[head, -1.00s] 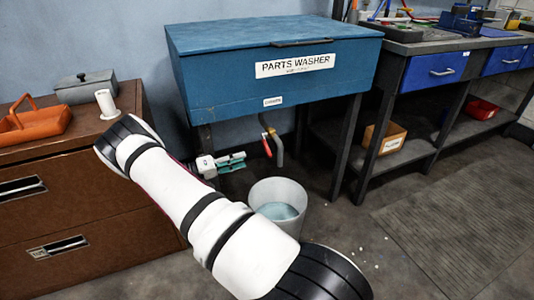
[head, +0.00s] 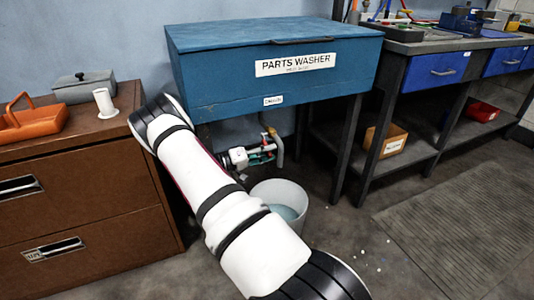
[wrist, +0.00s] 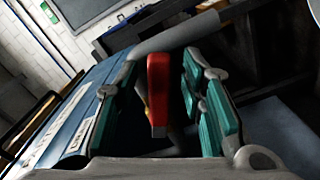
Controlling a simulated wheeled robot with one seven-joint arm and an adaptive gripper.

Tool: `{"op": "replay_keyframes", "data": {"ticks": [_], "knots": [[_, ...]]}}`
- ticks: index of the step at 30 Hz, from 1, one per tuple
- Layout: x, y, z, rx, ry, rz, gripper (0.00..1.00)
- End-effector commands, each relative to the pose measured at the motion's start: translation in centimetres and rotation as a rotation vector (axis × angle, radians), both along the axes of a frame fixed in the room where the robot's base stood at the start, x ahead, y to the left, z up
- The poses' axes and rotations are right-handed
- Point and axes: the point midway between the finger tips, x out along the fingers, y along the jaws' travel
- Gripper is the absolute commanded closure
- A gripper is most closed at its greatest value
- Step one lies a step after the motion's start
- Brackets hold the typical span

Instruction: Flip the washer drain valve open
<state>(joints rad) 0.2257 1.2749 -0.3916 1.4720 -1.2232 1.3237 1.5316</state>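The blue parts washer (head: 225,85) stands on dark legs against the wall. Its drain pipe (head: 279,148) bends down under the tank. The red valve handle (wrist: 158,92) hangs between my fingers in the wrist view; in the head view it is mostly hidden by my gripper (head: 262,153). My gripper, with green pads, also shows in the wrist view (wrist: 165,105). It is open, one finger on each side of the handle, with visible gaps to both pads. The pipe shows behind the handle. The valve body is largely hidden.
A grey bucket (head: 302,192) with bluish liquid stands on the floor below the pipe. A brown cabinet (head: 95,190) is at the left, with an orange tray (head: 35,122) on top. A workbench (head: 430,50) stands at the right. A ribbed mat (head: 460,220) lies on the floor.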

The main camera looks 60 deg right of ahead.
Motion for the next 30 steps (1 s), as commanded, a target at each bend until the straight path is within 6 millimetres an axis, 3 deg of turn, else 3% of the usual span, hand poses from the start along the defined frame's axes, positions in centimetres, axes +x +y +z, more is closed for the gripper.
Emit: {"op": "replay_keyframes", "data": {"ticks": [1, 6, 16, 30], "knots": [[0.0, 0.0, 0.0, 0.000, 0.000, 0.000, 0.63], [0.0, 0.0, 0.0, 0.000, 0.000, 0.000, 1.00], [0.0, 0.2, 0.4, 0.022, 0.037, 0.001, 1.00], [-0.5, 0.5, 3.2, 0.233, 0.381, 0.001, 1.00]]}}
